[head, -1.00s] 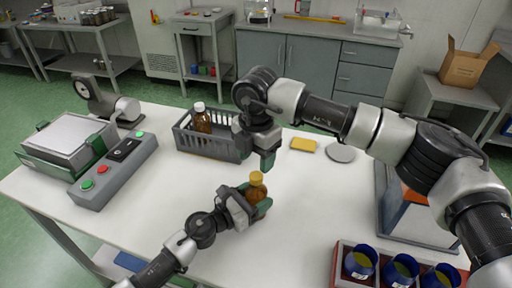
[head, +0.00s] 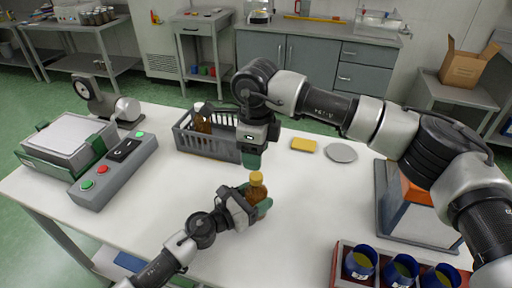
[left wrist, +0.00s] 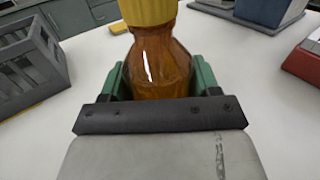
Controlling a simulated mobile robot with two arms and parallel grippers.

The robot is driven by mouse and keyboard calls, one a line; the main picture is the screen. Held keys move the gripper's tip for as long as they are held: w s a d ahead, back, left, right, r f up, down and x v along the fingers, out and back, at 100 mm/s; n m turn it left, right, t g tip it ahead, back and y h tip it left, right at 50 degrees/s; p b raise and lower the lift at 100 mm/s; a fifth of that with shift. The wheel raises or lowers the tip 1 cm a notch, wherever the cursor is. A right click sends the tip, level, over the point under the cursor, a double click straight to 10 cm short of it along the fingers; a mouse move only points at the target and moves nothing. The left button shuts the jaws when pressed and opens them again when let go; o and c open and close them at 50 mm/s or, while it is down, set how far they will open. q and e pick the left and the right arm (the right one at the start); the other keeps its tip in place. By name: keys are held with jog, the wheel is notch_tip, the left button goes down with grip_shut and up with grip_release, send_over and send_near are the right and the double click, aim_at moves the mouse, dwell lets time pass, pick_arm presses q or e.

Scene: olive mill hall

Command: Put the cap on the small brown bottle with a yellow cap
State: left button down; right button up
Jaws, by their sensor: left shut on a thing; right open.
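My left gripper (head: 255,200) is shut on the small brown bottle (head: 257,192) and holds it upright above the front middle of the table. In the left wrist view the brown bottle (left wrist: 160,65) sits between the green fingers, with the yellow cap (left wrist: 148,10) on its neck. The cap (head: 256,178) also shows on top in the head view. Whether it is screwed tight cannot be told. My right gripper (head: 252,158) is open, above and behind the bottle, beside the grey crate, apart from the cap; only part of its jaw shows.
The grey crate (head: 205,146) holds another brown bottle (head: 202,123). A yellow block (head: 303,144) and a grey disc (head: 341,152) lie behind right. A control box (head: 115,170) stands left. A red rack (head: 341,266) with blue cups is at front right. The middle table is clear.

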aim_at(256, 175)
jog(key=n, duration=0.6)
jog(key=shift+r, duration=0.2)
jog(key=n, duration=0.7)
jog(key=shift+r, duration=0.25)
jog(key=shift+f, duration=0.15)
jog(key=shift+f, duration=3.9)
jog(key=shift+c, duration=0.5)
